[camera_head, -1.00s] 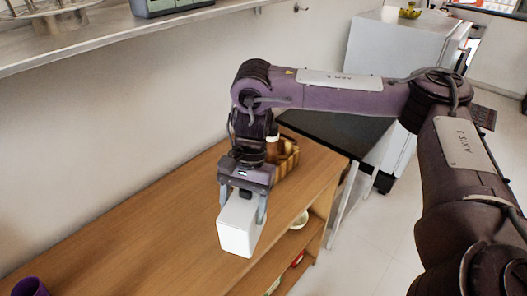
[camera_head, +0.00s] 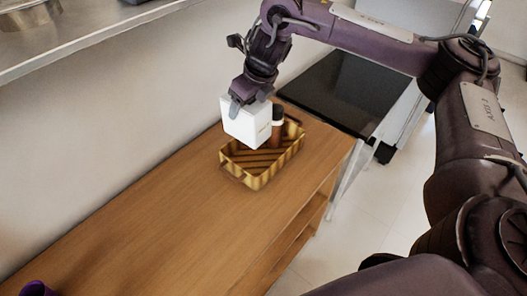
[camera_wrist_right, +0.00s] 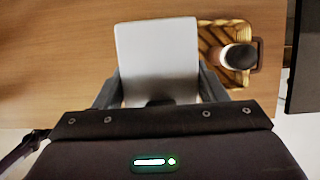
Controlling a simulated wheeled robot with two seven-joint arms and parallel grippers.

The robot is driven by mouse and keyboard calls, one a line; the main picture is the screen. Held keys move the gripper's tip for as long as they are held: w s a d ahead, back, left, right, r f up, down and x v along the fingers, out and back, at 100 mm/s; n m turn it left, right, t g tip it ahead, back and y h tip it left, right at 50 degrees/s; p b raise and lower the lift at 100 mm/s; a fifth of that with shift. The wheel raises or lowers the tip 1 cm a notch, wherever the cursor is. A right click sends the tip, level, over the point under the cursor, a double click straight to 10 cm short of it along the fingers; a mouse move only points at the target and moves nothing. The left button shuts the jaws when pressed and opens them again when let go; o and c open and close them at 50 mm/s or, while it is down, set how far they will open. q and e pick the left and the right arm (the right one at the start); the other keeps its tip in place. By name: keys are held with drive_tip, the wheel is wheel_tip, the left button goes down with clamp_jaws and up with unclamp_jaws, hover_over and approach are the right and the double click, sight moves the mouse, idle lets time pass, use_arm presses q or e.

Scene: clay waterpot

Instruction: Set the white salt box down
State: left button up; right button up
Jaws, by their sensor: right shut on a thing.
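The white salt box (camera_head: 246,124) is held by my right gripper (camera_head: 250,98), over the back left part of a woven basket on the wooden counter. In the right wrist view the salt box (camera_wrist_right: 157,55) sits between the two fingers of the right gripper (camera_wrist_right: 160,88), which are closed on its sides. I cannot tell from these views how far the box is above the basket or counter.
The woven basket (camera_head: 262,180) holds a dark bottle with a white band (camera_head: 277,125) close to the salt box's right. A dark-topped surface (camera_head: 335,90) stands beyond the counter.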

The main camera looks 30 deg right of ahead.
drive_tip(key=r+m, duration=0.1)
drive_tip(key=w+d+r+m+h, duration=0.1)
drive_tip(key=m, duration=0.1)
drive_tip(key=shift+w, duration=0.25)
drive_tip(key=shift+w+d+r+m+h, duration=0.2)
drive_tip(key=shift+d+m+h, duration=0.1)
drive_tip(key=shift+m, duration=0.2)
drive_tip(key=shift+f+m, duration=0.1)
drive_tip(key=shift+m, duration=0.2)
wheel_tip(320, 180, down, 5)
drive_tip(key=shift+d+f+b, duration=0.1)
drive_tip(key=shift+b, duration=0.65)
use_arm(q)
wheel_tip(320, 180, down, 7)
drive_tip(key=b, duration=0.6)
drive_tip(key=shift+w+d+f, duration=0.15)
drive_tip(key=shift+w+f, duration=0.05)
drive_tip(key=shift+w, duration=0.2)
use_arm(e)
wheel_tip(320, 180, down, 14)
drive_tip(key=shift+w+f, duration=0.15)
drive_tip(key=shift+f, duration=0.1)
use_arm(q)
drive_tip(key=shift+f, duration=0.1)
use_arm(e)
drive_tip(key=shift+f, duration=0.1)
